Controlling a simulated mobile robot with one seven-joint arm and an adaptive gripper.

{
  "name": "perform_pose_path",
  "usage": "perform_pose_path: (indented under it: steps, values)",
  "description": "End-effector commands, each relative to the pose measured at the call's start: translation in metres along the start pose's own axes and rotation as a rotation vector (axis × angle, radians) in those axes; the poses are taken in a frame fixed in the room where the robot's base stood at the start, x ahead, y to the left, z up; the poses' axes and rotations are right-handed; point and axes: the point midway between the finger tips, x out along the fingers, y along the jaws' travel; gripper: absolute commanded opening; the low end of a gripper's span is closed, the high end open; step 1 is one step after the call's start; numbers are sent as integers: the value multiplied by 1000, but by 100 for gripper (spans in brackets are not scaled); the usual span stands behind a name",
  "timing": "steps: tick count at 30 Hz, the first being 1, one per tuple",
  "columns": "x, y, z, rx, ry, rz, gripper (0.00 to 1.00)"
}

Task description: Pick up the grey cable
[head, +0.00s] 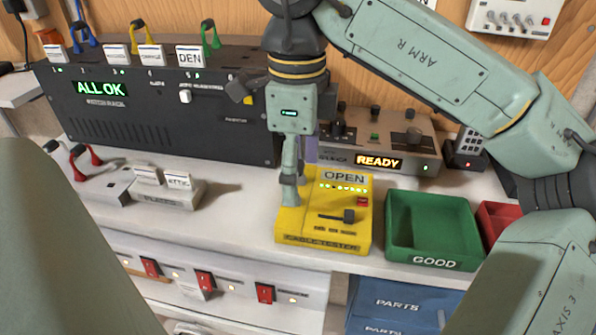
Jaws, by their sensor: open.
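A small dark grey loop (52,146), which may be the grey cable, shows at the far left beside red loops (88,154) on a light block (104,183). I cannot tell for sure that it is the cable. My gripper (290,200) points down at the left part of a yellow tester box (322,240) marked OPEN. Its fingers are open and seen nearly edge-on, with nothing visible between them. It is well to the right of the grey loop. Whether the fingertips touch the box is unclear.
A black rack (160,125) reading ALL OK carries blue, yellow and green loops on top. A grey READY unit (418,150) stands behind the tester. A green GOOD bin (432,232) and a red bin (500,218) are at right. White bench (235,205) is clear left of the tester.

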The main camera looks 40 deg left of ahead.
Motion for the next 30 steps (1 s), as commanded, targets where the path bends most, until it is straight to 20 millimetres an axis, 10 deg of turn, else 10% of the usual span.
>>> perform_pose_path:
  steps: [8, 30]
  values:
    - [4, 0, 0, 1, -1, -1, 71]
    - [4, 0, 0, 0, -1, -1, 22]
